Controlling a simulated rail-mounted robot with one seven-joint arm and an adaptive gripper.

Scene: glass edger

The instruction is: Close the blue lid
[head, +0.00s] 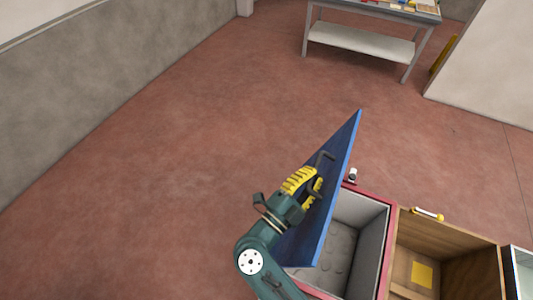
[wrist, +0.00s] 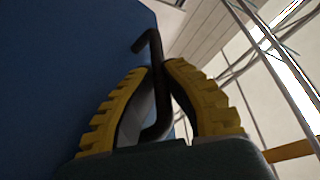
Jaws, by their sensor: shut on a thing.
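The blue lid (head: 343,180) stands steeply tilted at the left side of a red-rimmed box with a grey inside (head: 361,212), and the box is open. The lid's blue face also fills the left of the wrist view (wrist: 60,70). A dark bent handle (head: 325,157) sticks out from the lid's left face. My gripper (head: 314,188) is at that face, with its yellow fingers shut on the handle. In the wrist view the handle (wrist: 152,45) runs up between the two fingertips (wrist: 158,72). The lid's hinge is hidden from me.
A wooden box (head: 447,244) with a yellow square inside adjoins the red-rimmed box on the right. A small white cylinder (head: 352,175) is by the far rim. A grey table (head: 362,45) stands at the back. The floor (head: 150,190) on the left is clear.

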